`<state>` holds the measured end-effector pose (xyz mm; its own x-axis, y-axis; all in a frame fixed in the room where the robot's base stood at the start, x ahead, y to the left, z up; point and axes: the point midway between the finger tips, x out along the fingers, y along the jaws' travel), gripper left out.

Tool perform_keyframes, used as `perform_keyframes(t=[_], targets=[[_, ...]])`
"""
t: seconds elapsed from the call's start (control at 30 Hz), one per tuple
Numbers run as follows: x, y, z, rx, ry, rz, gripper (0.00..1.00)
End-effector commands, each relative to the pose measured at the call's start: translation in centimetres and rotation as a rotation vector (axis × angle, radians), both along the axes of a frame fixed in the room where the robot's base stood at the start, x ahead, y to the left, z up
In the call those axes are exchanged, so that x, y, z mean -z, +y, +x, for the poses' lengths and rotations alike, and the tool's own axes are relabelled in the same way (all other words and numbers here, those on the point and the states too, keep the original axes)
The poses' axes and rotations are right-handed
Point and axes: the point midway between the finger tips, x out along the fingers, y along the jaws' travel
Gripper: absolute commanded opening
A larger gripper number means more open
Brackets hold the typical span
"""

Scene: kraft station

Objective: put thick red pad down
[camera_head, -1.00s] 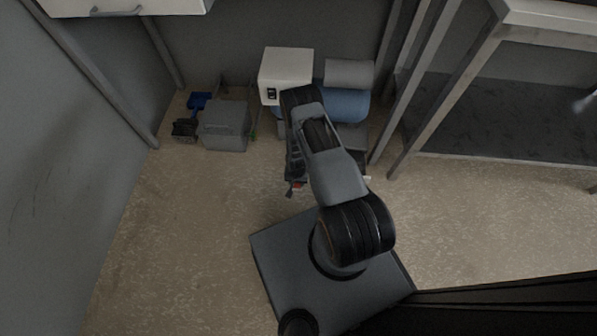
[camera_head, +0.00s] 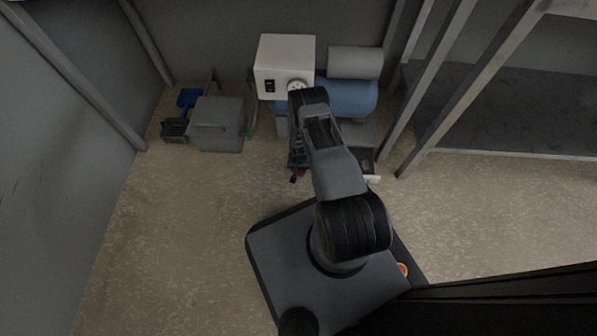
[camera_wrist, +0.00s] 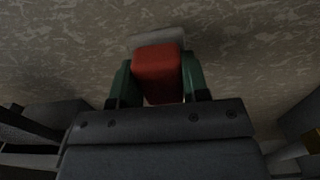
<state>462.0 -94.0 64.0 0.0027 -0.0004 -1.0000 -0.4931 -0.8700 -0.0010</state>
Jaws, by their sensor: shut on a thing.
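The thick red pad (camera_wrist: 157,74) is between the two green-padded fingers of my gripper (camera_wrist: 158,80) in the wrist view. The fingers press on its left and right sides, and my gripper is shut on it. A pale grey flat piece (camera_wrist: 157,38) shows just beyond the pad; I cannot tell whether it touches the pad. Speckled floor fills the background there. In the head view my arm hides most of my gripper (camera_head: 297,172), and only a small bit of red shows by it.
A white box with a dial (camera_head: 285,62), a blue cylinder (camera_head: 350,98) and a grey roll (camera_head: 354,62) stand at the back. A grey case (camera_head: 217,125) and a blue item (camera_head: 189,97) are left of them. A metal shelf (camera_head: 490,110) stands right. The left floor is clear.

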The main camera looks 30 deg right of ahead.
Motion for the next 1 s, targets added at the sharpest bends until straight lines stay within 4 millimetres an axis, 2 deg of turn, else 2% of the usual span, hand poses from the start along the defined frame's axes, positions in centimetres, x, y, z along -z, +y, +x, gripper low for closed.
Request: perform_keyframes(t=[0.03,0.13,0.57,0.6,0.83,1.0], targets=[[1.5,0.1,-0.2,-0.001,0.004,0.001,0.20],[2.7,0.0,-0.2,0.000,0.003,0.001,0.20],[2.9,0.0,-0.1,0.000,0.003,0.001,0.20],[3.0,0.0,-0.1,0.000,0.003,0.001,0.44],[2.9,0.1,-0.1,-0.002,0.003,0.001,0.66],[2.9,0.1,-0.1,-0.002,0.003,0.001,0.68]])
